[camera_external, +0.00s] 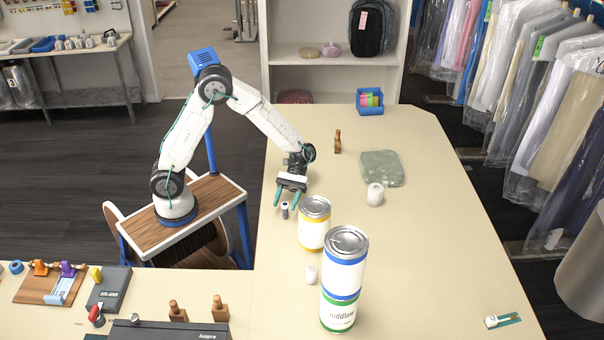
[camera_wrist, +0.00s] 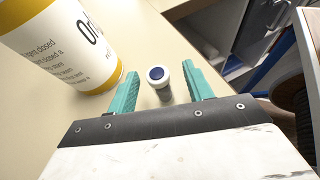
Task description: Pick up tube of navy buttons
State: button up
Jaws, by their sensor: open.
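The tube of navy buttons (camera_external: 285,210) is a small clear tube with a dark top, standing upright on the table near its left edge. In the wrist view the tube (camera_wrist: 158,80) shows a white rim around a navy top. My gripper (camera_external: 289,199) is open just above and around the tube. In the wrist view its teal fingers (camera_wrist: 160,88) stand on either side of the tube, with a gap on each side. The left finger is close to a yellow-banded can.
The yellow-banded can (camera_external: 314,223) stands right beside my gripper. A white jar (camera_external: 375,195) and green pouch (camera_external: 381,168) lie to the right.

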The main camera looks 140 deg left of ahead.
aim_at(284, 209)
jog(key=x, duration=0.3)
jog(key=shift+w+d+f, duration=0.15)
jog(key=shift+w, duration=0.05)
jog(key=c, duration=1.1)
jog(key=shift+o, duration=0.2)
